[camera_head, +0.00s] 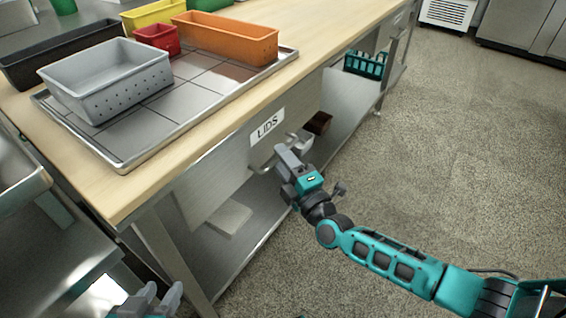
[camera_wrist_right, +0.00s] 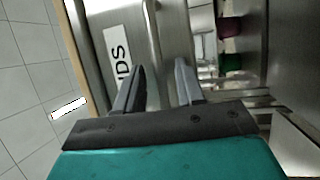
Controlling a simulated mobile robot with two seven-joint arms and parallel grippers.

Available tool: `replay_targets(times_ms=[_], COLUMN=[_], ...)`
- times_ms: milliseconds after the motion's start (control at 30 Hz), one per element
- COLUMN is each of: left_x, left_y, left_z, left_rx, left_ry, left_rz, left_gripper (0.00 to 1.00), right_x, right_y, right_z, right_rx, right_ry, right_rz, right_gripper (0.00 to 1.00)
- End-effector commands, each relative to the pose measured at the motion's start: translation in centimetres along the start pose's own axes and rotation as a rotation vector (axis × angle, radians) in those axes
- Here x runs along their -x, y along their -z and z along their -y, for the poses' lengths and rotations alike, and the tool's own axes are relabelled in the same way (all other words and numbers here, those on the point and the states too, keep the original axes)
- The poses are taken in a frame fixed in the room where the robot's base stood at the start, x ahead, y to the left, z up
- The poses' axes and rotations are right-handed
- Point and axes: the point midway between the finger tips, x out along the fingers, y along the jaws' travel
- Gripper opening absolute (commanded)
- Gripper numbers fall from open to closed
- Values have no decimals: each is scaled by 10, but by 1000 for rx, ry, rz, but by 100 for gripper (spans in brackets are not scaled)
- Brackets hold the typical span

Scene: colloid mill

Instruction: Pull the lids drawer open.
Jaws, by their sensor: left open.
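The lids drawer (camera_head: 300,98) is under the wooden worktop, with a white LIDS label (camera_head: 267,125) on its grey metal front. It looks shut. The label also shows in the right wrist view (camera_wrist_right: 117,52). A metal handle (camera_head: 262,168) sticks out low on the front, partly hidden by my right gripper. My right gripper (camera_head: 284,152) is at the handle; in the wrist view its two fingers (camera_wrist_right: 160,68) are apart in front of the drawer face, and I see nothing clearly clamped between them. My left gripper (camera_head: 160,292) is open and empty at the bottom left, away from the drawer.
A metal tray (camera_head: 150,150) on the worktop (camera_head: 110,195) carries grey (camera_head: 110,80) and orange (camera_head: 225,40) bins. A lower shelf (camera_head: 240,245) holds a pale block (camera_head: 229,218) and a green basket (camera_head: 365,65). The floor (camera_head: 460,170) in front is clear.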

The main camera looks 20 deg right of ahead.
Motion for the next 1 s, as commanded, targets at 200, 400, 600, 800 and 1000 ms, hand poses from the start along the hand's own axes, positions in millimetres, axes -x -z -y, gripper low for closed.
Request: replay_targets(times_ms=[200,400,600,800,1000], left_x=[0,-1,-1,-1,-1], left_y=[1,0,0,0,-1], left_z=[0,0,1,1,2], left_rx=[0,0,1,1,1], left_ry=[0,1,2,3,3], left_rz=[-2,-2,-2,-2,-1], left_gripper=[43,43,43,43,43], right_x=[0,0,0,0,0], right_y=[0,0,0,0,0], right_z=[0,0,0,0,0], right_rx=[0,0,0,0,0], right_ry=[0,0,0,0,0], right_rz=[0,0,0,0,0], right_gripper=[36,17,0,0,0])
